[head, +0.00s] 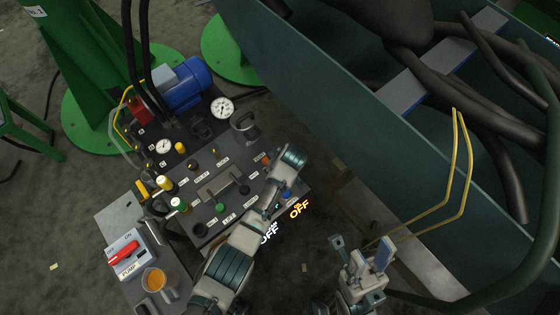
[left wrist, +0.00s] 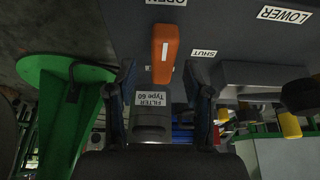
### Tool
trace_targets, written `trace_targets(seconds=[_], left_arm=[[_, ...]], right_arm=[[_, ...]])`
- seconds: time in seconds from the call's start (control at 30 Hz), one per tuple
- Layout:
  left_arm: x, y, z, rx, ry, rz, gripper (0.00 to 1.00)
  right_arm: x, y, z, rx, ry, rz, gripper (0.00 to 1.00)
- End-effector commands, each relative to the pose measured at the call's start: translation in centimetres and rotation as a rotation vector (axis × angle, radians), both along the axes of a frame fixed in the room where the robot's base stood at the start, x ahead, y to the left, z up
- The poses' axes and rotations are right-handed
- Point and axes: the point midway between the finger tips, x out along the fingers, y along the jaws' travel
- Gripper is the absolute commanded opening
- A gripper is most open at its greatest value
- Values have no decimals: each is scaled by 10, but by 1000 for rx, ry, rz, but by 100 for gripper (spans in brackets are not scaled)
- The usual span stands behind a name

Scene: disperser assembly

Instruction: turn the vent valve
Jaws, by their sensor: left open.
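In the left wrist view an orange valve lever (left wrist: 165,50) with a white stripe lies between an OPEN label (left wrist: 166,2) and a SHUT label (left wrist: 203,53). My left gripper (left wrist: 165,88) is open, a finger on either side of the lever's lower end in the picture, with visible gaps on both sides. In the head view a bit of orange (head: 264,158) shows beside my left wrist, and the left fingers are hidden there. My right gripper (head: 363,256) is open and empty, low on the right, away from the control panel (head: 200,233).
A cup (head: 154,279) stands at the front left. A large green-walled bin (head: 318,110) with thick hoses and a yellow rail (head: 470,170) bound the right.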

Motion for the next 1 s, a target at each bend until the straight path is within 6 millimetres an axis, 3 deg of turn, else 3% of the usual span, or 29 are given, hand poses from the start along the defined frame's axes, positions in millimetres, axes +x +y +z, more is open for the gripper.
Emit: trace_targets(seconds=[0.2,0.4,0.6,1.0], left_arm=[[-14,-13,44,-3,-4,-2,52],[-24,-22,74,-2,1,-1,52],[-28,-24,85,1,3,0,52],[-28,-24,85,0,2,-1,52]], right_arm=[[0,-1,1,1,-2,0,40],[0,-1,1,3,-2,-1,40],[0,-1,1,1,-2,0,40],[5,-1,-1,2,3,-1,40]])
